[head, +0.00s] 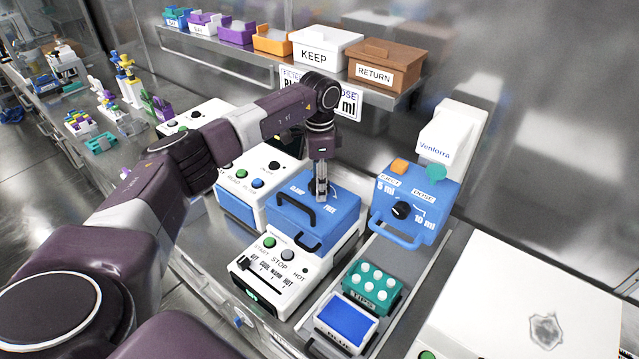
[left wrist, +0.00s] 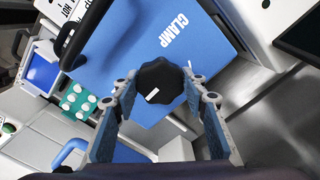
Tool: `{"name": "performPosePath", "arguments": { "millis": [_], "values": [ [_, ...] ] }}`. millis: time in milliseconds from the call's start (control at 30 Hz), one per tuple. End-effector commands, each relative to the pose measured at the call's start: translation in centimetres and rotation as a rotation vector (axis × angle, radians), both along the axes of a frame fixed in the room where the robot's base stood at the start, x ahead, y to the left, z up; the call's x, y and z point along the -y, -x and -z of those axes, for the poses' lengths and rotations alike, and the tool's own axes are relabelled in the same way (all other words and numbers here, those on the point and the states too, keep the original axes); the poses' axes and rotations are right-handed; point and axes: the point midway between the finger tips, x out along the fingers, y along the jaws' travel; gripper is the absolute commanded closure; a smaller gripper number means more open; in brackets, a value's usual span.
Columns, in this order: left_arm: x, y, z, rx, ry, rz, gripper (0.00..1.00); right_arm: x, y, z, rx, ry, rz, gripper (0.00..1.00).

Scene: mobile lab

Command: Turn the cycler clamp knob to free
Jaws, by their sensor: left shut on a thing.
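The cycler (head: 285,235) is a white machine with a blue lid (head: 340,215) marked CLAMP on the left and FREE on the right. My left gripper (head: 320,193) reaches down from above onto the lid between these words. In the left wrist view the clamp knob (left wrist: 160,80) is black and lobed, with a white mark on its near side. The fingers of my left gripper (left wrist: 160,95) stand on both sides of the knob, shut on it. In the head view the gripper mostly hides the knob. My right gripper is not in view.
A blue dispenser marked DOSE (head: 415,205) stands to the right, with a green tips box (head: 372,288) and a blue-topped box (head: 345,322) in front. A shelf behind holds the KEEP (head: 325,50) and RETURN (head: 385,68) bins. A black handle (head: 295,212) rises from the lid beside the gripper.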

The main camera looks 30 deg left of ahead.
Motion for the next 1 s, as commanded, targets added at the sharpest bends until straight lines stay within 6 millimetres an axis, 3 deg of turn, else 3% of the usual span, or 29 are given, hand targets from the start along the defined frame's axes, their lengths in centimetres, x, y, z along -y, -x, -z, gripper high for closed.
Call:
{"name": "performPosePath", "arguments": {
  "millis": [100,133,300,667,1000],
  "values": [
    [-0.1,-0.2,-0.3,0.008,0.0,-0.004,0.84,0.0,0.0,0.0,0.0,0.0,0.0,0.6],
    [-0.1,-0.2,-0.3,0.008,0.0,-0.004,0.59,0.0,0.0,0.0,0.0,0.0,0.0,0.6],
    [-0.1,-0.1,-0.2,0.005,0.0,-0.002,0.43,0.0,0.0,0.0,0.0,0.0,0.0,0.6],
    [0.0,-0.1,-0.8,0.003,0.0,0.0,0.43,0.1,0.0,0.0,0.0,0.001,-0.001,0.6],
    [-0.1,-0.2,-7.5,0.007,0.0,-0.002,0.43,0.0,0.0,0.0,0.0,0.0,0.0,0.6]
  ]
}}
